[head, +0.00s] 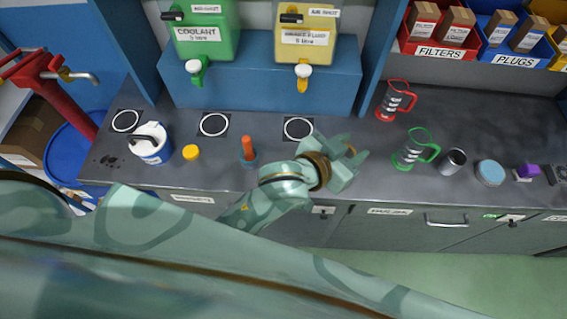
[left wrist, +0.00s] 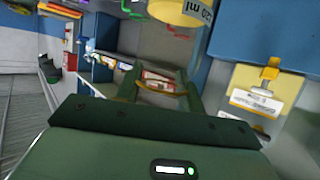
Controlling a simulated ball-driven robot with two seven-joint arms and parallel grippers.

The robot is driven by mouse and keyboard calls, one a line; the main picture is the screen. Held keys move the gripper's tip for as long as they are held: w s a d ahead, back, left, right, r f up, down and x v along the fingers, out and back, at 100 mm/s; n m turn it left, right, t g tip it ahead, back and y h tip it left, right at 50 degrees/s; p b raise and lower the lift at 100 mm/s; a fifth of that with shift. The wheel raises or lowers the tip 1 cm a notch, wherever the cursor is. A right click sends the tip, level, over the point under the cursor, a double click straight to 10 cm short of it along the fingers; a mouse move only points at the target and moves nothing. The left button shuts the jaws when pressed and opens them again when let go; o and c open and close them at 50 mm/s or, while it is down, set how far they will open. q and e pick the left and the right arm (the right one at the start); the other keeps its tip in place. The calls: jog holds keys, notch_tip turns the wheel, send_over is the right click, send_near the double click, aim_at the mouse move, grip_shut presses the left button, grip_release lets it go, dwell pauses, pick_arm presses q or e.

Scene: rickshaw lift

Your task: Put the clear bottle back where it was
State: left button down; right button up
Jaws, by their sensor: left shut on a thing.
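The bottle's outline and tilt are not clear. My right gripper is out of view.
The counter (head: 230,185) holds a white jug (head: 151,147), an orange-topped item (head: 248,152), a red jug (head: 393,102), a green jug (head: 412,151) and a metal cup (head: 452,162). Ringed mats (head: 214,124) are empty.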

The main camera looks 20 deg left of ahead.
pick_arm(q)
jog(key=w+a+f+b, duration=0.1)
jog(key=w+a+f, duration=0.2)
jog(key=a+f, duration=0.3)
jog(key=w+a+f+b, duration=0.1)
jog(key=w+a+f, duration=0.3)
jog(key=a+f, duration=0.2)
jog(key=shift+w+f, duration=0.25)
jog(key=shift+f, duration=0.55)
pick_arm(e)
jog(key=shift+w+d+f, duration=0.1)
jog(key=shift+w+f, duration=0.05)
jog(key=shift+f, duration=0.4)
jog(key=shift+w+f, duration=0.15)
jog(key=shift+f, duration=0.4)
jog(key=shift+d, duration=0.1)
pick_arm(q)
jog(key=c, duration=0.9)
grip_release()
jog(key=shift+f, duration=0.1)
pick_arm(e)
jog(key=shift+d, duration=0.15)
pick_arm(q)
jog(key=p+v, duration=0.1)
jog(key=v, duration=1.1)
jog(key=shift+s, duration=0.1)
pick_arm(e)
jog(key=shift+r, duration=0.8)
pick_arm(q)
jog(key=shift+d, duration=0.1)
